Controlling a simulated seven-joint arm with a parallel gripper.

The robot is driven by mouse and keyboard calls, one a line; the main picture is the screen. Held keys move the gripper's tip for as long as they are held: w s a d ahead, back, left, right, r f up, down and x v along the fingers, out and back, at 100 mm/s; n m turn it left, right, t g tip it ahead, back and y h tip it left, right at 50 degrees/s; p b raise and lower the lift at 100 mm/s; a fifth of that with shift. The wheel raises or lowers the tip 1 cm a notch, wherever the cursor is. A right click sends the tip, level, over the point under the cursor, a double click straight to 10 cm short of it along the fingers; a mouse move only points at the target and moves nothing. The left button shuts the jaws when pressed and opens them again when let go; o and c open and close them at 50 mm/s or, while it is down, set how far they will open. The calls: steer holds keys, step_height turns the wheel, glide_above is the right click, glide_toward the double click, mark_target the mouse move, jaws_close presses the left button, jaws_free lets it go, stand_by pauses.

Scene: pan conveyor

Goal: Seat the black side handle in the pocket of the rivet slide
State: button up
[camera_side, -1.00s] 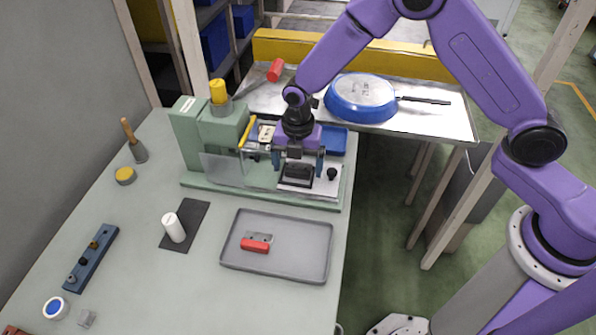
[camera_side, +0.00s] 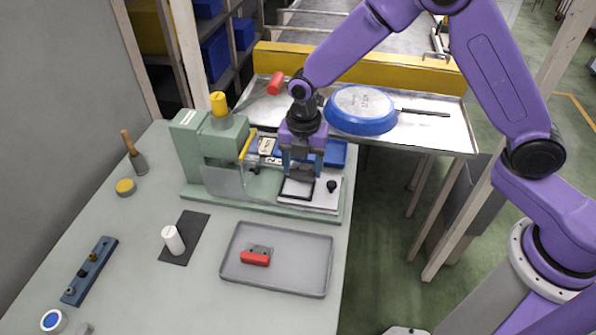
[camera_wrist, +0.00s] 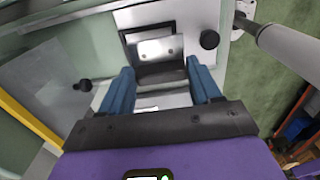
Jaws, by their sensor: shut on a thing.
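The black side handle (camera_wrist: 162,75), with a grey metal bracket carrying two holes, is between my blue fingertips in the wrist view. My gripper (camera_side: 302,168) is shut on it above the rivet slide (camera_side: 325,203), a pale plate on the green press. The slide's pocket (camera_side: 296,196) shows as a dark-framed square; its frame also shows in the wrist view (camera_wrist: 124,36), around the bracket. In the side view the handle appears over the pocket's back part. The fingers partly hide it, and I cannot tell whether it touches the pocket.
A black knob (camera_side: 331,186) stands on the slide right of the pocket. The green press (camera_side: 214,140) rises at left. A grey tray (camera_side: 310,278) with a red handle (camera_side: 255,258) lies in front. A blue pan (camera_side: 362,122) rests upside down on the conveyor behind.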

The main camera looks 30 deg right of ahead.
steer(key=s+d+r, duration=0.5)
steer(key=s+r, duration=0.3)
steer(key=s, duration=0.3)
steer(key=g+y, duration=0.1)
glide_toward(297, 169)
steer(key=f, duration=0.1)
steer(key=s+f, duration=0.1)
steer(key=f, duration=0.1)
steer(key=s+f, duration=0.1)
steer(key=f, duration=0.1)
steer(key=shift+a+f, duration=0.25)
steer(key=shift+w+a+f, duration=0.15)
steer(key=shift+w+f, duration=0.2)
steer(key=shift+w, duration=0.15)
steer(key=shift+f, duration=2.5)
steer(key=shift+f, duration=1.05)
steer(key=o, duration=1.2)
steer(key=shift+o, duration=0.2)
steer(key=shift+w+r, duration=0.1)
steer(key=shift+r, duration=0.05)
